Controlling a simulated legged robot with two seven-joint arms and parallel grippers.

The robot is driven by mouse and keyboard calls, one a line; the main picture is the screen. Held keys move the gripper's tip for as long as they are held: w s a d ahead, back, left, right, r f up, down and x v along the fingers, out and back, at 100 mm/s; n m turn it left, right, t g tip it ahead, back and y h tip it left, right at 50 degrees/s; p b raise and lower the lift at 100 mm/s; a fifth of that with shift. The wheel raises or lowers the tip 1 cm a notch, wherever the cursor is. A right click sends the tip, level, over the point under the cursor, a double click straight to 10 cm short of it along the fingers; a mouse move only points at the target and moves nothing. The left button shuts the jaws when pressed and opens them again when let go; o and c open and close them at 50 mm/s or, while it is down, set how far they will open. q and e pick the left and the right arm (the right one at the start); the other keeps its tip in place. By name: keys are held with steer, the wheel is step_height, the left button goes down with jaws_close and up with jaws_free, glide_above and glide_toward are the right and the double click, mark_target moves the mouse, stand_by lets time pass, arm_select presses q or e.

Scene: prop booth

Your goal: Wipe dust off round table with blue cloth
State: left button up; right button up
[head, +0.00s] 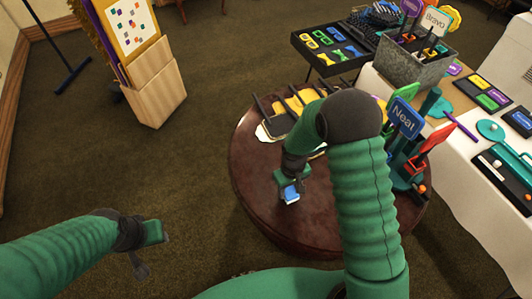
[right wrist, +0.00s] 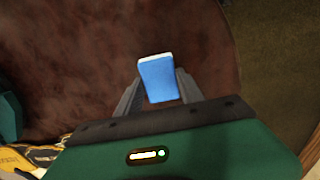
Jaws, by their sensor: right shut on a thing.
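The round table (head: 263,192) has a dark reddish-brown top, and it also fills much of the right wrist view (right wrist: 90,60). Pale, hazy patches show on its surface in the right wrist view. My right gripper (head: 289,190) is over the left part of the table, shut on the blue cloth (right wrist: 160,80), which looks like a small folded block with a pale edge. The cloth also shows at the fingertips in the head view (head: 291,193). I cannot tell whether it touches the table. My left gripper (head: 142,262) is off the table at the lower left; its finger opening is unclear.
A rack with yellow items (head: 290,104) sits at the table's back, and a holder with signs such as "Neat" (head: 404,117) at its right. A white-covered table (head: 455,160) stands right. A wooden stand (head: 155,85) is at back left. The front-left tabletop is clear.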

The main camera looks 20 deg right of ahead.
steer(key=shift+w+r+p, duration=0.2)
steer(key=shift+r+p, duration=0.45)
steer(key=shift+r, duration=0.2)
steer(key=r+p, duration=0.1)
steer(key=r, duration=0.1)
steer(key=r+p, duration=0.1)
steer(key=shift+s+a+r+p, duration=0.1)
steer(key=shift+a+r+p, duration=0.05)
steer(key=shift+a+p, duration=0.15)
steer(key=shift+d+r+p, duration=0.15)
steer(key=shift+r+p, duration=0.2)
steer(key=shift+r, duration=0.05)
steer(key=shift+d, duration=0.1)
